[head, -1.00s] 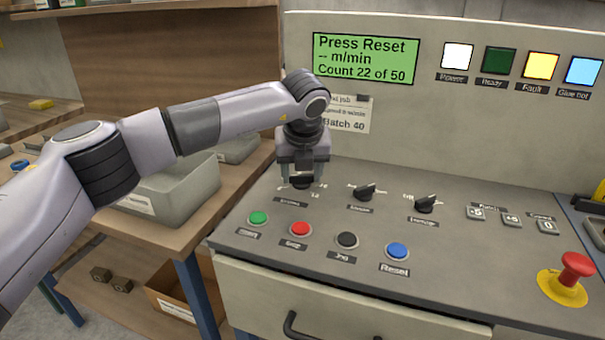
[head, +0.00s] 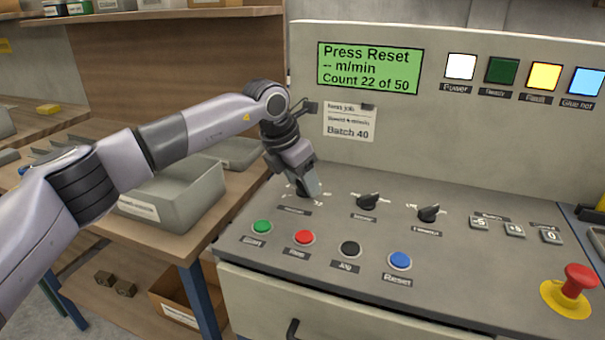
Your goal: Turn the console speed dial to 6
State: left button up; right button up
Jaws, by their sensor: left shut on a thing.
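The console (head: 440,283) has a row of three black dials. My left gripper (head: 306,190) points down at the leftmost dial and is shut on it; its fingers hide most of that dial and part of its scale. I cannot read where its pointer stands. The middle dial (head: 368,201) and the right dial (head: 428,213) are in plain view. The small labels below the dials are too blurred to read. The green display (head: 369,68) reads "Press Reset", "-- m/min", "Count 22 of 50". My right gripper is not in view.
Green (head: 262,227), red (head: 304,237), black (head: 349,249) and blue Reset (head: 400,260) buttons line the front. A red emergency knob (head: 579,279) stands at the right. A job card (head: 349,122) hangs below the display. A grey bin (head: 178,197) sits on the wooden bench at left.

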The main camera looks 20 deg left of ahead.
pick_arm(q)
jog(key=m, duration=0.1)
jog(key=m+p, duration=0.1)
jog(key=shift+w+a+r+m+g+h, duration=0.1)
jog(key=shift+r+m+g+h, duration=0.05)
jog(key=shift+m+g+h, duration=0.2)
jog(key=shift+m+h+p, duration=0.25)
jog(key=shift+m+p, duration=0.2)
jog(key=shift+m, duration=0.3)
jog(key=shift+w+a+m+g+p, duration=0.1)
jog(key=shift+m+g+p, duration=0.35)
jog(key=shift+m, duration=0.85)
jog(key=o, duration=1)
jog(key=shift+o, duration=0.2)
